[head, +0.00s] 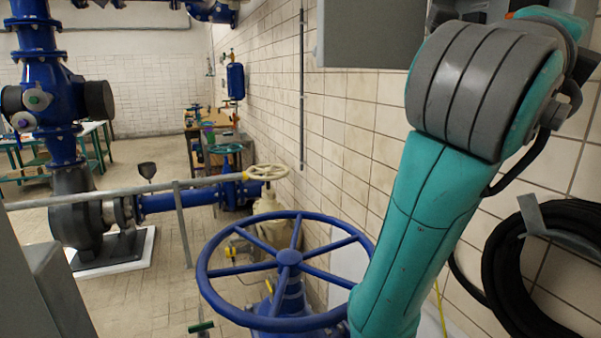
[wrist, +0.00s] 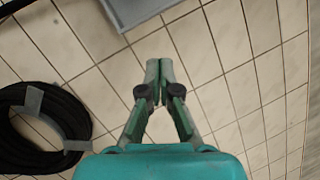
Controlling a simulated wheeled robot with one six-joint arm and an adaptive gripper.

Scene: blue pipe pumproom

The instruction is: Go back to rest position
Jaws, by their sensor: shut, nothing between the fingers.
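My gripper (wrist: 159,72) shows in the wrist view with its two fingertips together, empty, in front of the white tiled wall. In the head view my teal arm rises on the right side and bends at a grey joint near the top. My gripper is not clearly visible in the head view. A large blue handwheel (head: 288,258) stands just left of my arm, and my arm covers part of its right side in the picture.
A coiled black hose (head: 515,262) hangs on the tiled wall at right; it also shows in the wrist view (wrist: 73,118). A grey box (head: 368,35) is on the wall above. A cream handwheel (head: 267,172), a blue pump pipe (head: 175,202) and a grey railing (head: 120,192) stand left.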

